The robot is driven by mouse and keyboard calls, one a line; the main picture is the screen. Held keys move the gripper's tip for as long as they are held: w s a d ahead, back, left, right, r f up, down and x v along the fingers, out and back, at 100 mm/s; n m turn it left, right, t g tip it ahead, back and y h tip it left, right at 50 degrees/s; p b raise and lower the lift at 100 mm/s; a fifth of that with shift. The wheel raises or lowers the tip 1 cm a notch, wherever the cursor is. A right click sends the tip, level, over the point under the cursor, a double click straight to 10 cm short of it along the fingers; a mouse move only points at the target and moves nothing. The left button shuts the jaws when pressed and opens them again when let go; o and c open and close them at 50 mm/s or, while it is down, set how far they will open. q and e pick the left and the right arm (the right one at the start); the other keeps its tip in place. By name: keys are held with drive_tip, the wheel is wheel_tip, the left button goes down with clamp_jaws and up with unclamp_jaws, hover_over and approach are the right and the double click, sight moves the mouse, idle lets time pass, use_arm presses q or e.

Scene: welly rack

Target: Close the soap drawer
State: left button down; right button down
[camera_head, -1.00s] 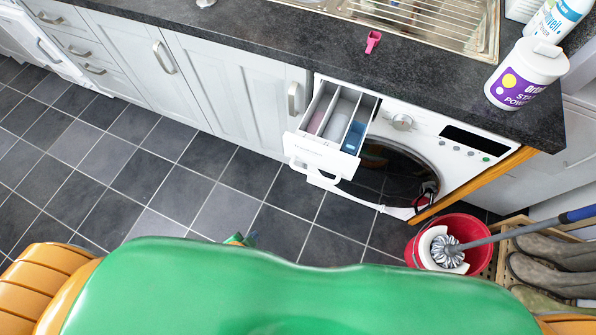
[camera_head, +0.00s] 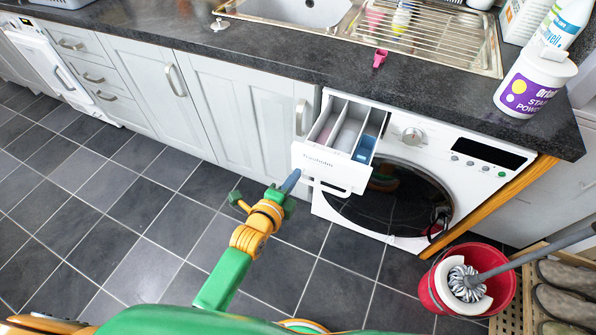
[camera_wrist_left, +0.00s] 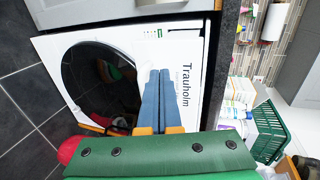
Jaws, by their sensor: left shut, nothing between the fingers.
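The soap drawer (camera_head: 331,166) of the white washing machine (camera_head: 467,169) is pulled out, and its open compartments show from above. Its front carries the name "Trauholm", which also shows in the left wrist view (camera_wrist_left: 187,75). My left gripper (camera_head: 291,181) is shut and empty, in front of the lower left part of the drawer front. In the left wrist view its blue fingers (camera_wrist_left: 161,95) lie together and point towards the drawer front. I cannot tell whether the fingertips touch it. My right gripper is not in view.
The washing machine's dark round door (camera_head: 395,200) is below the drawer. A red bucket (camera_head: 432,290) with a mop stands on the floor at the right, beside a wooden rack (camera_head: 527,300) with boots. The dark worktop (camera_head: 300,62) runs above the drawer. Tiled floor on the left is clear.

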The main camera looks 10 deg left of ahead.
use_arm(q)
drive_tip(key=shift+w+d, duration=0.2)
drive_tip(key=shift+w, duration=0.45)
drive_tip(key=shift+w+d, duration=0.2)
drive_tip(key=shift+w, duration=0.4)
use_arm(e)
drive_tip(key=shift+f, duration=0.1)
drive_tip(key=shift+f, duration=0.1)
